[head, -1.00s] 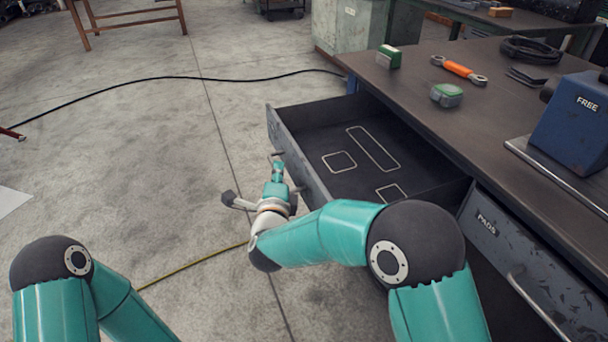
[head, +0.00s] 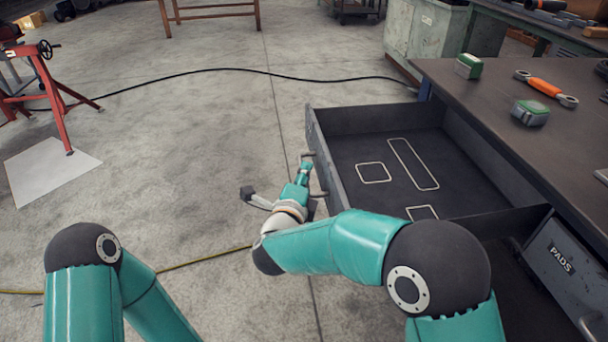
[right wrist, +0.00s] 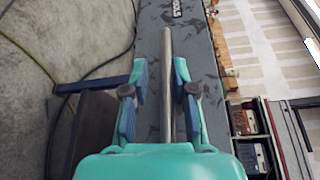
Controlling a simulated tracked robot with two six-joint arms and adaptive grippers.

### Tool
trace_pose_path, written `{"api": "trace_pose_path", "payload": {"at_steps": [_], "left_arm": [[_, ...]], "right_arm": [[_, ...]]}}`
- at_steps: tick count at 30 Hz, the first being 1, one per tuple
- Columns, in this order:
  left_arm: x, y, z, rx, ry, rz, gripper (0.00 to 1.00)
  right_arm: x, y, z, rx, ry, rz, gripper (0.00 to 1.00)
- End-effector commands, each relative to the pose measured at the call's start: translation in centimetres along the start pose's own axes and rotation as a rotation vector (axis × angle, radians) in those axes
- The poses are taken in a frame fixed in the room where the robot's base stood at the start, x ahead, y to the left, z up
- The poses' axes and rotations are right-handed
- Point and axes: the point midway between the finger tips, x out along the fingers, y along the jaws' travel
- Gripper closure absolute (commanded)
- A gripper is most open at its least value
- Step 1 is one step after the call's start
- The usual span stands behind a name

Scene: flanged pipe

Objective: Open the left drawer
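The left drawer (head: 365,195) stands pulled well out from the workbench, and its dark inside shows pale outlined shapes and no loose objects. Its front panel (head: 327,165) faces left. My right gripper (head: 304,170) is at the outer side of this front, by the bar handle (head: 320,193). In the right wrist view the handle (right wrist: 167,90) runs between the two fingers of my right gripper (right wrist: 160,75). The fingers are apart, with a visible gap beside the bar, so it looks open around the handle. My left gripper is out of view.
The shut drawer marked PADS (head: 563,275) is at right. On the bench top (head: 480,110) are two green-and-white boxes (head: 530,112) and an orange tool (head: 545,86). A black cable (head: 230,70) and a yellow cable (head: 205,258) cross the floor. A red stand (head: 55,95) is far left.

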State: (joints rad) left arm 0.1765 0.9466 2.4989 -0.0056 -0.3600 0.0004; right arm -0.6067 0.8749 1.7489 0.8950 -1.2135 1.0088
Motion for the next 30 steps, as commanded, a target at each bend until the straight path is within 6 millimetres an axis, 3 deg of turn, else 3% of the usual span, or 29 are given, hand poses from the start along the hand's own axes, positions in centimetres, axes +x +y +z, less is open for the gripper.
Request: {"api": "trace_pose_path", "payload": {"at_steps": [13, 24, 30], "left_arm": [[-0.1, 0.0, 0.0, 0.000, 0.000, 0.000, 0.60], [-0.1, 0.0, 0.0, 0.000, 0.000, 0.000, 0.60], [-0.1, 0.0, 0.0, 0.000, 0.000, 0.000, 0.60]], "right_arm": [[-0.6, -0.5, 0.0, 0.004, 0.000, -0.009, 0.63], [-6.0, -0.2, 0.0, 0.002, -0.002, -0.006, 0.63], [-7.4, -0.1, -0.1, 0.002, 0.001, -0.006, 0.63]]}}
